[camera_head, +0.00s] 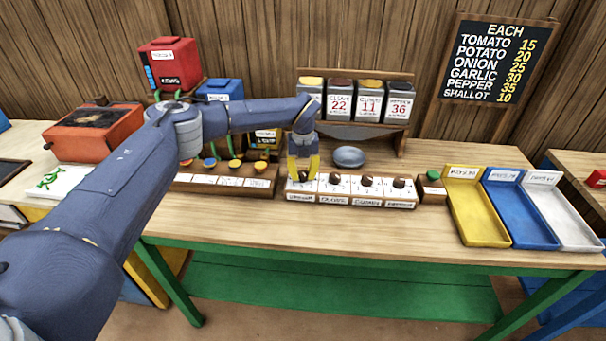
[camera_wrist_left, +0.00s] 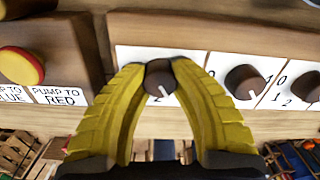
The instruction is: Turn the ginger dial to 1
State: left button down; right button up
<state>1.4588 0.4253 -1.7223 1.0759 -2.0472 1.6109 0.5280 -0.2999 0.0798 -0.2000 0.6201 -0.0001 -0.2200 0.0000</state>
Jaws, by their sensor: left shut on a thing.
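The ginger dial (camera_wrist_left: 159,76) is a dark round knob with a white pointer, at the left end of a row of dials on a wooden panel (camera_head: 350,203). My left gripper (camera_head: 303,172) has its yellow fingers closed around it; the fingers also show in the left wrist view (camera_wrist_left: 160,82). The pointer slants down and slightly right in that view, beside a printed 2. The fingers cover the other numerals of this dial. The small label below it is hard to read in the head view. My right gripper is out of view.
The clove dial (camera_wrist_left: 245,82) is close to the right finger. A button box (camera_head: 225,182) stands just left of the panel. A blue-grey bowl (camera_head: 349,156) sits behind the dials, under spice canisters (camera_head: 370,100). A green button (camera_head: 433,176) and yellow tray (camera_head: 475,205) are right.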

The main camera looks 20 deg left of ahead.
aim_at(303, 173)
pick_arm(q)
jog(key=m, duration=1.1)
jog(key=shift+m, duration=2.1)
jog(key=c, duration=0.9)
grip_release()
jog(key=shift+r, duration=0.1)
notch_tip(303, 173, up, 12)
